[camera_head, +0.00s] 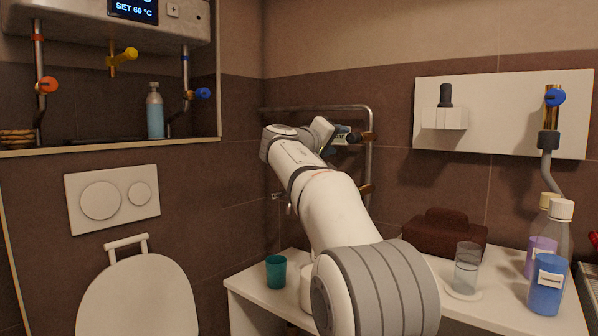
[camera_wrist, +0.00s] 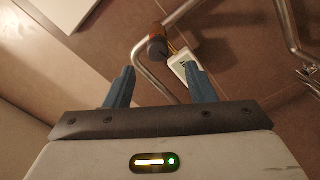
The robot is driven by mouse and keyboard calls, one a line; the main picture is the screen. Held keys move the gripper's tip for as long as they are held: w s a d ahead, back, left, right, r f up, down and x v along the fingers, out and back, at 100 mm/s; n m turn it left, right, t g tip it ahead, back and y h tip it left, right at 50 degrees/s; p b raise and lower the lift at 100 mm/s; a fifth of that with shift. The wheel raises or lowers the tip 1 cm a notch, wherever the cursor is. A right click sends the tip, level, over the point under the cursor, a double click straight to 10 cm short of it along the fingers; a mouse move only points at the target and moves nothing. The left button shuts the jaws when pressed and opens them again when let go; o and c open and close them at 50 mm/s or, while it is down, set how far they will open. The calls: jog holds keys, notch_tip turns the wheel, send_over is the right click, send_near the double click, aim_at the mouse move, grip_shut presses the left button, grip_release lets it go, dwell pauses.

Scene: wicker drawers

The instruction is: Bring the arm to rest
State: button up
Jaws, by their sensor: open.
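My gripper (camera_head: 343,135) is at the end of my raised white arm, in front of the metal wall rail (camera_head: 318,108) in the head view. It is small and partly hidden there by my wrist. In the wrist view my gripper (camera_wrist: 159,68) has its two blue fingers wide apart, and nothing is held between them. The metal rail (camera_wrist: 158,82) runs behind the gap between the fingers. A small white tag (camera_wrist: 184,68) shows behind the right fingertip; I cannot tell whether they touch.
A white counter (camera_head: 252,286) below my arm carries a teal cup (camera_head: 276,271), a brown box (camera_head: 436,234), a clear glass (camera_head: 466,268) and a blue bottle (camera_head: 547,285). A toilet (camera_head: 137,298) stands left. A white wall panel (camera_head: 500,92) is at right.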

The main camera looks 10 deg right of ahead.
jog(key=s+a+f+g+y+p, duration=0.2)
jog(key=s+a+f+y+p, duration=0.1)
jog(key=s+p, duration=0.8)
jog(key=s+a+f+g+y+p, duration=0.3)
jog(key=s+p, duration=0.7)
jog(key=s, duration=0.6)
jog(key=s+a+f+g+y+p, duration=0.3)
jog(key=s+a+y+p, duration=0.4)
jog(key=s+p, duration=0.4)
jog(key=s+f+y, duration=0.1)
jog(key=s, duration=0.1)
jog(key=shift+s+f+m+p, duration=0.2)
jog(key=shift+s+m+p, duration=0.1)
jog(key=shift+s, duration=0.05)
